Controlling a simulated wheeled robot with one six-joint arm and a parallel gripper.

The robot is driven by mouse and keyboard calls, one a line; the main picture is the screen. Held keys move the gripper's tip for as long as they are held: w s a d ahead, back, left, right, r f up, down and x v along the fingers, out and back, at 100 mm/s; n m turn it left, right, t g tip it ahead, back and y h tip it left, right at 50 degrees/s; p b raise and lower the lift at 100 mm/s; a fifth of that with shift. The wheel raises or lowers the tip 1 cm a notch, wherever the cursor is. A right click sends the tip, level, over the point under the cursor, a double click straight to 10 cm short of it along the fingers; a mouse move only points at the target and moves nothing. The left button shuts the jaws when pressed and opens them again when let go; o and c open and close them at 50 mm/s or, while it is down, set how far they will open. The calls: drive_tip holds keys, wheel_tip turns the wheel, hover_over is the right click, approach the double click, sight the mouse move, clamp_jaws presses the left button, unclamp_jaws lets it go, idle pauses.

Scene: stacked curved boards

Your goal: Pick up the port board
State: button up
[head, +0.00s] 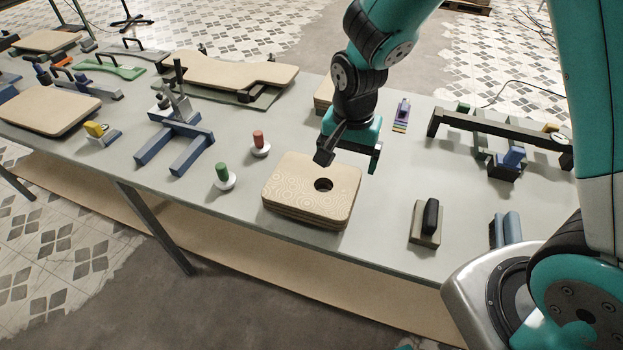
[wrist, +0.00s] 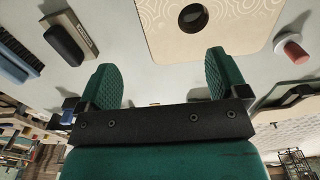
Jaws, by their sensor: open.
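The board with a round dark hole (head: 290,185), which looks like the port board, is pale wood with rounded corners and a fine line pattern. It lies on top of a stack of similar boards near the table's front edge in the head view. It shows at the top of the wrist view (wrist: 165,30), cut off by the frame edge. My gripper (head: 349,155) hangs above and behind the board's far right corner, apart from it. Its green fingers are spread with nothing between them in the wrist view (wrist: 160,78).
Another stack of boards (head: 323,94) stands behind my gripper. Red (head: 259,143) and green (head: 222,175) knobs stand left of the board. A block with a black handle (head: 426,222) is to the right. Clear grey table (head: 385,195) lies between block and board.

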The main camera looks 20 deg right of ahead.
hover_over(343, 190)
drive_tip(key=f, duration=0.4)
drive_tip(key=shift+s+a+f+p, duration=0.1)
drive_tip(key=shift+s+f+p, duration=0.2)
drive_tip(key=shift+p, duration=0.05)
drive_tip(key=shift+w+f+p, duration=0.15)
drive_tip(key=shift+f+p, duration=0.4)
drive_tip(key=shift+f, duration=0.8)
drive_tip(key=shift+w+f+p, duration=0.15)
drive_tip(key=shift+f+p, duration=0.35)
drive_tip(key=shift+f, duration=0.85)
drive_tip(key=c, duration=1)
